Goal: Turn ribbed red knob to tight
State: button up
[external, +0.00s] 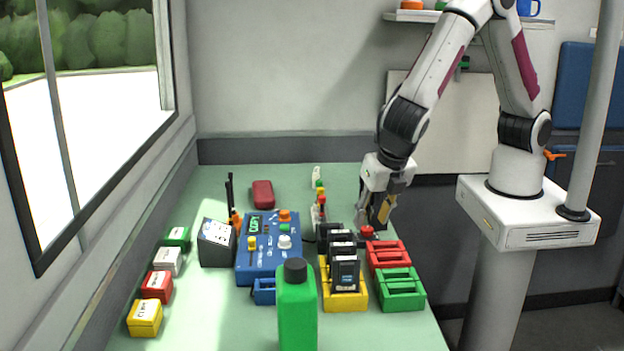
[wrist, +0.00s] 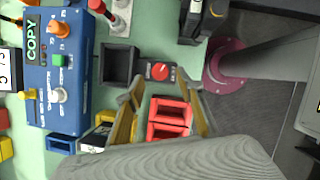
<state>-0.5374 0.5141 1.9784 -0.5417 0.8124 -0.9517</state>
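A round red knob (wrist: 160,71) sits on a small dark box with markings around it in the wrist view; the markings are too small to read. It also shows in the external view (external: 367,231) on the bench, behind the red rack. My gripper (wrist: 161,84) is open and empty, its two tan-edged fingers spread wide apart. The knob lies between and just beyond the fingertips in the picture. In the external view my gripper (external: 374,220) hangs fingers-down just above and beside the knob. I cannot tell whether it touches it.
A blue console (external: 268,262) with coloured knobs stands left. A red rack (external: 388,254), a green rack (external: 400,289) and a yellow rack (external: 345,301) with dark modules stand in front. A green bottle (external: 297,310) is nearest. An empty dark tray (wrist: 119,64) adjoins the knob box.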

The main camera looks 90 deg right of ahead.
aim_at(367, 232)
jog(key=shift+x, duration=1.45)
grip_shut()
